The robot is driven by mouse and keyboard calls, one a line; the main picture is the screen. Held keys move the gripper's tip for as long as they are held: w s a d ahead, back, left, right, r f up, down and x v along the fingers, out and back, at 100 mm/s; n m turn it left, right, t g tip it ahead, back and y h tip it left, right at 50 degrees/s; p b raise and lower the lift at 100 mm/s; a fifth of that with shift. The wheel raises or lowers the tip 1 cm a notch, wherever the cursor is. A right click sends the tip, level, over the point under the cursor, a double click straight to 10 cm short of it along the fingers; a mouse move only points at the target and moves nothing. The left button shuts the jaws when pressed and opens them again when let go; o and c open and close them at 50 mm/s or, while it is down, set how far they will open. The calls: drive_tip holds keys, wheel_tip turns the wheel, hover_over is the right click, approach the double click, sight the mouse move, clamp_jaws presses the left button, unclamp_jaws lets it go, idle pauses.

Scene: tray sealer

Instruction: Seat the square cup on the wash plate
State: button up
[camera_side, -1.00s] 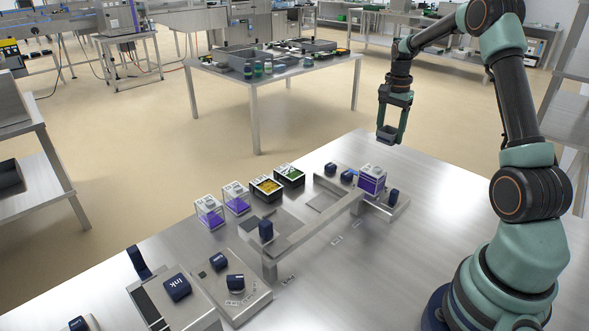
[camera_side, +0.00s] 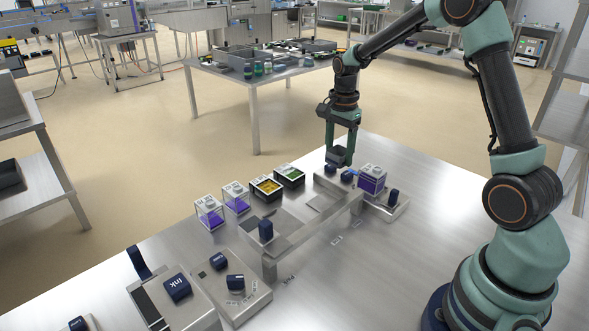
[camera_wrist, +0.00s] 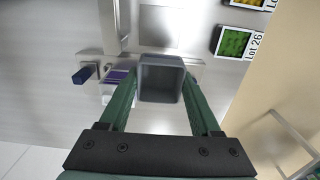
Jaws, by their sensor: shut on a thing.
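My gripper (camera_side: 341,146) is shut on a grey square cup (camera_side: 340,157). The cup hangs above the far end of the metal fixture. In the wrist view the cup (camera_wrist: 160,72) sits between the two green fingers, its open mouth facing the camera; it looks empty. Below it in the side view, a low metal station (camera_side: 388,212) holds a white and purple box (camera_side: 373,180) and a dark blue knob (camera_side: 394,197). A flat grey plate (camera_side: 319,203) lies to the left of this station. I cannot read which part is the wash plate.
A raised metal rail (camera_side: 313,238) crosses the fixture. The table's front right is clear.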

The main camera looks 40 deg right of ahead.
sight(326, 204)
drive_tip(key=shift+s+a+f, duration=0.1)
drive_tip(key=shift+a+f, duration=0.6)
drive_tip(key=shift+f, duration=1.05)
drive_tip(key=shift+s+a+f, duration=0.1)
drive_tip(key=shift+a+f, duration=0.65)
drive_tip(key=shift+f, duration=0.95)
drive_tip(key=shift+a+f, duration=0.7)
drive_tip(key=shift+f, duration=1.05)
drive_tip(key=shift+f, duration=0.2)
drive_tip(key=o, duration=1.4)
